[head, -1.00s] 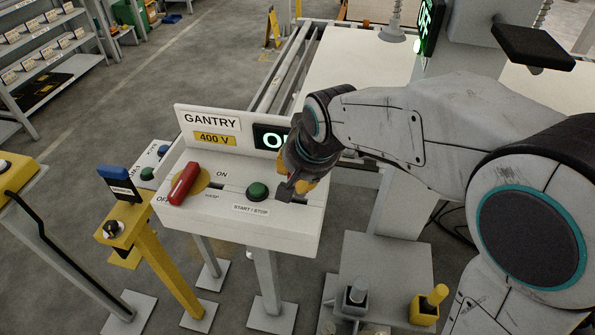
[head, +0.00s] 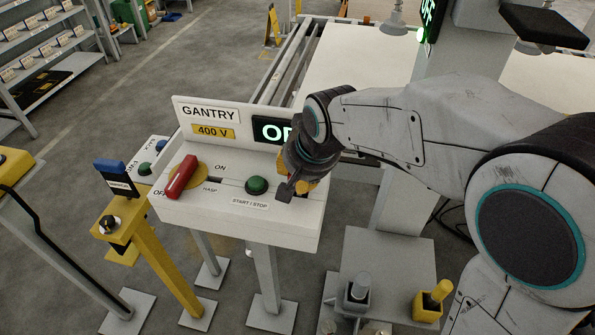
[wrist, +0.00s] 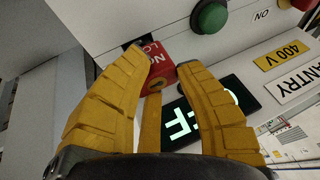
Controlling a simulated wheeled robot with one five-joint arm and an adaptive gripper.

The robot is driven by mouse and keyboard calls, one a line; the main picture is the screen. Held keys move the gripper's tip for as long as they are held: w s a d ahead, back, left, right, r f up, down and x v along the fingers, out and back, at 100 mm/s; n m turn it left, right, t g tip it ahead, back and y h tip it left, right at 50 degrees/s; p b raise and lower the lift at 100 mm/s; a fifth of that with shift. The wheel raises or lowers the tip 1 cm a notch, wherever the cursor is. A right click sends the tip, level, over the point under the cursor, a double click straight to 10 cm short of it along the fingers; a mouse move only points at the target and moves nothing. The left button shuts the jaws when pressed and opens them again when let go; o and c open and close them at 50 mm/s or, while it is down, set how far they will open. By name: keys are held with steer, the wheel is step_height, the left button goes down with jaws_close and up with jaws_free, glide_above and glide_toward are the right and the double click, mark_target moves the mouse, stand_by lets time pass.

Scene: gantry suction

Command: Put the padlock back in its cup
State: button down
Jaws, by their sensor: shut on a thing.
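My gripper (wrist: 164,62) has yellow fingers closed around a red padlock (wrist: 153,66) with white lettering and a brass-coloured keyhole end; most of its body sits between the fingertips. In the head view my gripper (head: 293,188) hangs at the right of the gantry control box, just right of the green button, and mostly hides what it holds. A dark grey piece sticks out at its tip. I cannot tell for sure which holder is the padlock's cup. A grey holder (head: 352,302) and a yellow holder (head: 425,312) stand on a grey stand at lower right, each with an upright peg-like thing.
The control box (head: 240,222) has a red handle (head: 181,177) turned toward OFF, a green button (head: 257,185) and a lit display (head: 270,130) reading OFF. A yellow post (head: 160,255) stands left. The gantry table (head: 365,65) lies behind.

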steer(key=shift+f+b, duration=0.8)
steer(key=shift+f, duration=0.2)
steer(key=c, duration=0.9)
jaws_free()
steer(key=shift+o, duration=0.2)
steer(key=shift+r, duration=0.1)
steer(key=v, duration=1.2)
